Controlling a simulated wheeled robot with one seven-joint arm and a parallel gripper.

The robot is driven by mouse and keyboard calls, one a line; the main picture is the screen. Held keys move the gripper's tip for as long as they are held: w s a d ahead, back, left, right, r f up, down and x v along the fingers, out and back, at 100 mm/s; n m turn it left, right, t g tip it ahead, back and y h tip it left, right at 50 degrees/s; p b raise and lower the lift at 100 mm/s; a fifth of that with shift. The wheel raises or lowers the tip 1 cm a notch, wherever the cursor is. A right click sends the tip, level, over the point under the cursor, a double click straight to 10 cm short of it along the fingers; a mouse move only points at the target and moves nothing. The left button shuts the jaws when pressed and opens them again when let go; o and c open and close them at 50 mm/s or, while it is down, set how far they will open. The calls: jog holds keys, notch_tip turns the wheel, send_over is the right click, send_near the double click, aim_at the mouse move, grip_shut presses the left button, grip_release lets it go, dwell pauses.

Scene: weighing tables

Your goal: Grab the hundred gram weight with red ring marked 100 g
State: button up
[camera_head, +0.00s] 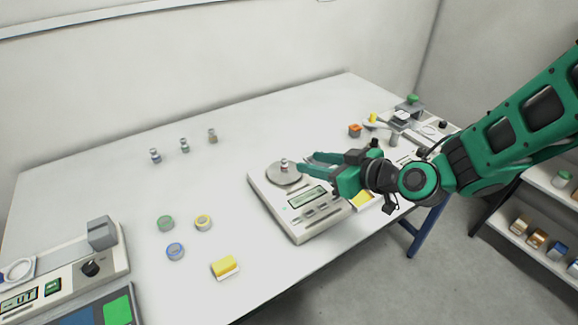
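A small metal weight with a reddish ring (285,165) stands upright on the round pan (275,177) of the white weighing scale (294,234) in the middle of the table. Its 100 g marking is too small to read. My gripper (306,162), with green fingers, is just right of the weight and points left towards it. The fingers look apart with nothing between them. They do not appear to touch the weight.
Three other small weights (184,145) stand at the back left. Green, yellow and blue rolls (175,251) and a yellow block (225,266) lie left of the scale. Another device (62,275) fills the near left corner. An orange item (355,130) and more equipment crowd the right end.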

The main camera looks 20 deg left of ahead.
aim_at(286, 160)
jog(key=x, duration=0.7)
jog(key=f+x, duration=0.1)
jog(key=x, duration=0.1)
jog(key=shift+s+a, duration=0.1)
jog(key=shift+w+a+f, duration=0.15)
jog(key=shift+w+a, duration=0.05)
grip_shut()
